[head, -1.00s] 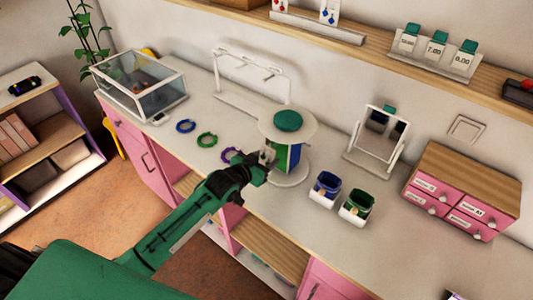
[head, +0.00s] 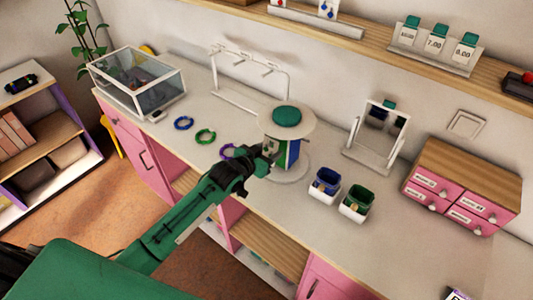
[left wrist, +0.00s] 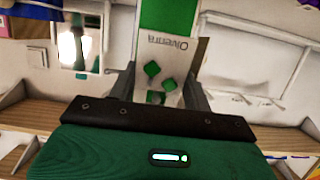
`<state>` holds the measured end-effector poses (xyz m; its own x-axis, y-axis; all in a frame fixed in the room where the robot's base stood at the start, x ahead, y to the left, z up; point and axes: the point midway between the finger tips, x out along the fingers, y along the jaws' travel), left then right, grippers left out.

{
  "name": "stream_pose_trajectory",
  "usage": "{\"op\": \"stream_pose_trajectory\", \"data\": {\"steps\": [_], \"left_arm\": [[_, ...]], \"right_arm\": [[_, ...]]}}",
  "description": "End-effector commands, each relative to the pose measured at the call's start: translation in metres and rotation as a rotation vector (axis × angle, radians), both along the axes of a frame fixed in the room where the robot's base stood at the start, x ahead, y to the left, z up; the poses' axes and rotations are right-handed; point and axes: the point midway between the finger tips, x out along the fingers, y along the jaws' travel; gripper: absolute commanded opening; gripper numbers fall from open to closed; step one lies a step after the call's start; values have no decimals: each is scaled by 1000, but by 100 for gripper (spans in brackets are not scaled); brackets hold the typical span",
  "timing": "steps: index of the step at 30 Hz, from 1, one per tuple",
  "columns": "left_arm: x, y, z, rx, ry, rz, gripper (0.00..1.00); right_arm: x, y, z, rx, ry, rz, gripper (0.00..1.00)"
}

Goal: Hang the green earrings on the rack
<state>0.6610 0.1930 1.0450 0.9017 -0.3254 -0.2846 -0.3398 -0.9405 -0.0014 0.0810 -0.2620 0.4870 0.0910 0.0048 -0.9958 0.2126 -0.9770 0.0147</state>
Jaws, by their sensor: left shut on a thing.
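My left gripper (head: 264,162) is at the near left side of a round white display stand (head: 288,122) with a green knob on top. In the left wrist view the gripper (left wrist: 160,88) is shut on a white and green earring card (left wrist: 150,45), with green diamond-shaped earrings (left wrist: 153,69) on it. The card's lower part is hidden by the gripper. In the head view the card is mostly hidden and I cannot tell whether it is clear of the stand. The white rack (head: 232,102) with hooks stands behind, against the wall. My right gripper is not in view.
Blue and green bracelets (head: 205,136) lie left of the stand. A glass case (head: 140,85) is at the far left. A shelf (head: 390,50) runs above.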

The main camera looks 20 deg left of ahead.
Motion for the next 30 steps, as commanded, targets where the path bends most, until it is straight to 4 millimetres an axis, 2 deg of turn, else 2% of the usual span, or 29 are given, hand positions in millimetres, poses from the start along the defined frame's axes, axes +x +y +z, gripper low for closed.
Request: {"op": "stream_pose_trajectory", "data": {"steps": [9,30], "left_arm": [[7,-3,0,1,0,-1,17],[8,-3,-7,0,1,0,17]], "right_arm": [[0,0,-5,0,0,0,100],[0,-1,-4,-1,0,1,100]]}}
